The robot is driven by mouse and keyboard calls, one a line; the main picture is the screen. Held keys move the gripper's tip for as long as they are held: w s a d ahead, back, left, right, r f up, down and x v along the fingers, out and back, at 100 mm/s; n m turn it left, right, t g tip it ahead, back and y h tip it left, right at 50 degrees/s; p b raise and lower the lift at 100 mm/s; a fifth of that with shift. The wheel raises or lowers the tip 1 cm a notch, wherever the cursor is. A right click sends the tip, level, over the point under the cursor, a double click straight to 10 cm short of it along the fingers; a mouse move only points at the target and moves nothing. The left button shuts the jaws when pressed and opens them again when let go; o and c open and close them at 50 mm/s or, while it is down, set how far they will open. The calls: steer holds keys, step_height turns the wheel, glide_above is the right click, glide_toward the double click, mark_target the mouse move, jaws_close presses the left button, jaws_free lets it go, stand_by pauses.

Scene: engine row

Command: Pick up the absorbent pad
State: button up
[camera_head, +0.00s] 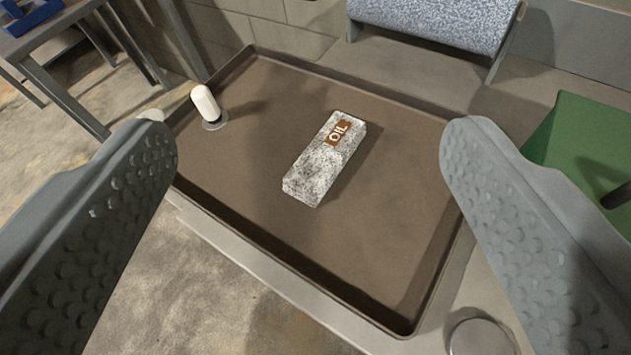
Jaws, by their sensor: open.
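The absorbent pad (316,168) is a speckled grey-white block with a brown label reading OIL. It lies flat, at a slant, near the middle of a shallow brown tray (395,331) with a raised rim. My gripper (308,142) is open and empty. Its two grey, dimpled fingers stand wide apart at the left and right of the picture. The pad shows between them, farther off, and neither finger touches it.
A white capped peg (205,103) stands on a round base at the tray's left side. A speckled grey roll (436,22) sits on a stand behind the tray. A green surface (583,140) is at the right. A metal-legged table (60,42) is at the upper left. The tray around the pad is clear.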

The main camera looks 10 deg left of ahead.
steer(key=w+f+m+g, duration=0.25)
steer(key=w+g, duration=0.35)
steer(key=w, duration=0.5)
steer(key=m+g, duration=0.3)
steer(key=g, duration=0.5)
glide_above(325, 150)
steer(key=f, duration=1.1)
steer(key=w+f, duration=0.1)
steer(key=f, duration=0.5)
steer(key=shift+f, duration=0.2)
steer(key=shift+s+f, duration=0.25)
steer(key=shift+f, duration=1.15)
steer(key=shift+s+f, duration=0.2)
steer(key=shift+f, duration=1.15)
steer(key=shift+c, duration=0.3)
steer(key=c, duration=1.1)
steer(key=shift+o, duration=0.2)
steer(key=shift+r, duration=0.1)
step_height(325, 150, up, 10)
